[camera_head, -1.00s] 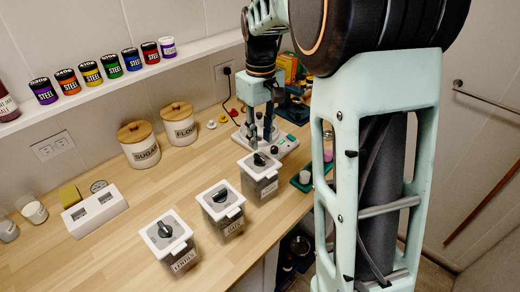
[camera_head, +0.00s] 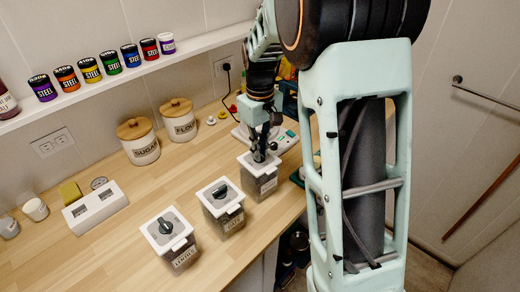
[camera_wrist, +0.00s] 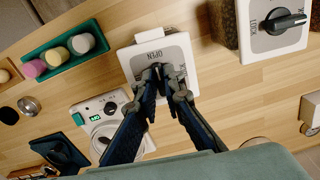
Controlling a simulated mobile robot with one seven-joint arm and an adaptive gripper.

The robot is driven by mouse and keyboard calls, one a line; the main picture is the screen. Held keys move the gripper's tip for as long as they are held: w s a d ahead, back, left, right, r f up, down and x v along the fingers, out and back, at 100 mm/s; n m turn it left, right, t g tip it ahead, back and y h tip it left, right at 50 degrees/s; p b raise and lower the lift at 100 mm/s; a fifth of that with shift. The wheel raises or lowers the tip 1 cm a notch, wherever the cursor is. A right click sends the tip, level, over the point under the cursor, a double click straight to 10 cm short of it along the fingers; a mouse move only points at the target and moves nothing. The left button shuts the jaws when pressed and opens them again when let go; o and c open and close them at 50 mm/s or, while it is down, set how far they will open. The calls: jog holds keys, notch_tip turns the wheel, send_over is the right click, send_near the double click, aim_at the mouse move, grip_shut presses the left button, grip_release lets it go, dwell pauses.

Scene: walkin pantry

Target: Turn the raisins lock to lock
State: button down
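The raisins canister (camera_head: 262,183) is the rightmost of three clear canisters with white lids in the head view. Its label is too small to read for sure. In the wrist view its white lid (camera_wrist: 184,50) shows a grey plate with "OPEN" lettering. My gripper (camera_wrist: 163,73) points down at the middle of this lid, with its fingertips close together where the dark knob sits. The fingers look closed around the knob, which they mostly hide. In the head view my gripper (camera_head: 260,154) is at the lid. The knob's exact angle cannot be told.
Two similar canisters, middle (camera_head: 222,212) and lentils (camera_head: 172,243), stand to the left, each with a black knob. A white device (camera_wrist: 112,118) and a green tray (camera_wrist: 58,52) are near my gripper. Sugar (camera_head: 140,147) and flour (camera_head: 178,124) jars stand behind.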

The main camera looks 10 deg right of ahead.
jog(key=shift+m, duration=0.4)
jog(key=m, duration=0.3)
jog(key=shift+a+m, duration=0.1)
jog(key=shift+m, duration=0.2)
jog(key=m, duration=0.4)
jog(key=shift+m, duration=0.3)
jog(key=m, duration=0.4)
jog(key=shift+a+r+m, duration=0.1)
jog(key=shift+a+m, duration=0.05)
jog(key=shift+m, duration=0.15)
jog(key=shift+w+m+p, duration=0.1)
jog(key=shift+m+p, duration=0.35)
jog(key=shift+m, duration=1.75)
jog(key=c, duration=2)
grip_release()
jog(key=shift+c, duration=0.2)
